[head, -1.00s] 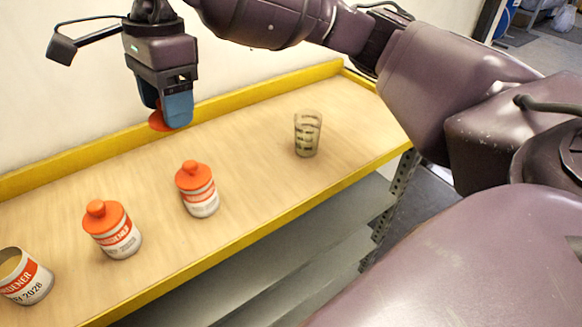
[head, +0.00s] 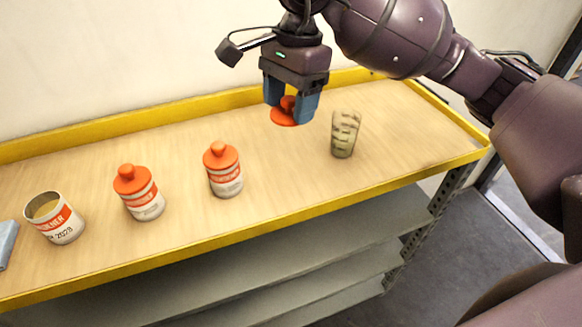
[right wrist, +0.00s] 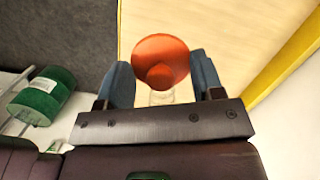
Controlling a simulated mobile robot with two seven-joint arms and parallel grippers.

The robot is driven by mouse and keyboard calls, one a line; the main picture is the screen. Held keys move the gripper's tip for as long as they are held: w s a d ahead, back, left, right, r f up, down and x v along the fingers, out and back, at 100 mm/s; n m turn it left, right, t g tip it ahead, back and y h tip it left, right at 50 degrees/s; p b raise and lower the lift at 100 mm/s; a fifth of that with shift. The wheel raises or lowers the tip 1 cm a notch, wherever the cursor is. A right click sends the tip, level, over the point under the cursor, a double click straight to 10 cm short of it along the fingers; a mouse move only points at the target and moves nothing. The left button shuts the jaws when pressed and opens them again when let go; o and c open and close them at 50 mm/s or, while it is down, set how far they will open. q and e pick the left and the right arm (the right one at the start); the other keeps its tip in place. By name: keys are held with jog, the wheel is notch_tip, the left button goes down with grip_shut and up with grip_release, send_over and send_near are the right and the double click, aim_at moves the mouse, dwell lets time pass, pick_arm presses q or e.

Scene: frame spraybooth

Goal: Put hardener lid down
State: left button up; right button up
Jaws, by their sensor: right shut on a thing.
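My right gripper (head: 290,107) is shut on the orange hardener lid (head: 285,117) and holds it above the back part of the bench, left of the measuring cup. The lid also shows between the blue fingers in the right wrist view (right wrist: 160,60). An open hardener tin (head: 60,222) without a lid stands upright at the left of the bench. Two hardener tins with orange lids stand right of it, one nearer (head: 141,195) and one further right (head: 225,172). My left gripper is not in view.
A clear measuring cup (head: 344,134) with dark marks stands right of the lid. The wooden bench top (head: 270,180) has a raised yellow rim (head: 200,103) along the back wall. A grey-blue item (head: 6,240) is cut off at the left edge. Bare bench lies between tins and cup.

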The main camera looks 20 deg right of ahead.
send_over(288, 179)
jog(key=f, duration=1.1)
jog(key=shift+w+d+f, duration=0.1)
jog(key=shift+d+f, duration=0.05)
jog(key=shift+d, duration=0.05)
notch_tip(288, 179, down, 3)
jog(key=shift+f+b, duration=0.1)
jog(key=shift+b, duration=0.2)
jog(key=shift+f, duration=0.15)
jog(key=shift+f, duration=0.15)
jog(key=o, duration=0.9)
